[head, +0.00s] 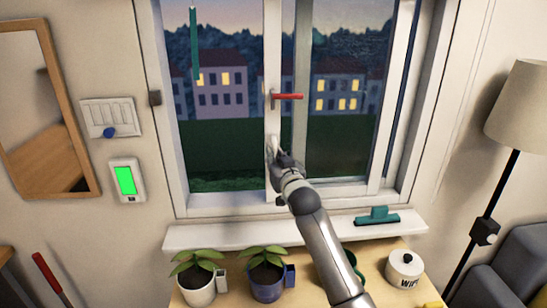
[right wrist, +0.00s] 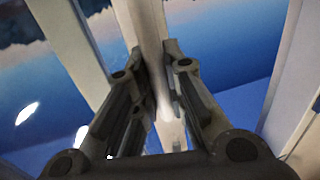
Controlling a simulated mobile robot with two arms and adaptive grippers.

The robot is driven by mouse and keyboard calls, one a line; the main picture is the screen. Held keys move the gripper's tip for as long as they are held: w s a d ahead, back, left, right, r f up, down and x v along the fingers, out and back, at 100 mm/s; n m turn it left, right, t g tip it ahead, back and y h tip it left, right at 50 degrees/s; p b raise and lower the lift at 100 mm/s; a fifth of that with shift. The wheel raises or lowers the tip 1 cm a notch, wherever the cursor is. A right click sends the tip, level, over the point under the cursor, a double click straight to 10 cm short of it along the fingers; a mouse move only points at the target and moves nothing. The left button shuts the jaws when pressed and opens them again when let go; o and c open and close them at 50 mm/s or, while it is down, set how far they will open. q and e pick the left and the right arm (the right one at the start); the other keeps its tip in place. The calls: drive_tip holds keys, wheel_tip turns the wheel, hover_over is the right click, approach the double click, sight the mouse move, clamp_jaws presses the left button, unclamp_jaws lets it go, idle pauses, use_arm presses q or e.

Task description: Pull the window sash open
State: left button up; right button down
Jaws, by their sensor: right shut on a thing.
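The window sash (head: 273,60) has a white upright stile near the middle of the window, with a horizontal red handle (head: 288,96) on it. My right gripper (head: 275,154) is at the lower part of this stile, below the red handle. In the right wrist view my right gripper (right wrist: 155,85) has its dark fingers on both sides of a pale upright bar (right wrist: 152,35), shut on it. The bar seems to be part of the sash; its exact contact is partly hidden by the fingers. My left gripper is not in view.
A teal squeegee (head: 378,217) lies on the sill (head: 200,235). Below stand two potted plants (head: 197,285) (head: 267,280) and a white wipes tub (head: 405,269). A floor lamp (head: 520,105) stands right. A green-lit panel (head: 126,181) and a mirror (head: 45,110) are left.

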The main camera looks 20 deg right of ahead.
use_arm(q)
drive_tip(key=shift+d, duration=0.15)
use_arm(e)
drive_tip(key=shift+d, duration=0.2)
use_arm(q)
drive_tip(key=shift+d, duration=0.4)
use_arm(e)
drive_tip(key=c, duration=1.5)
unclamp_jaws()
drive_tip(key=shift+s, duration=0.25)
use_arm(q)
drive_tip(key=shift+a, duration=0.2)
use_arm(e)
drive_tip(key=s, duration=0.7)
drive_tip(key=s+a, duration=0.1)
drive_tip(key=s, duration=0.3)
drive_tip(key=shift+s, duration=0.3)
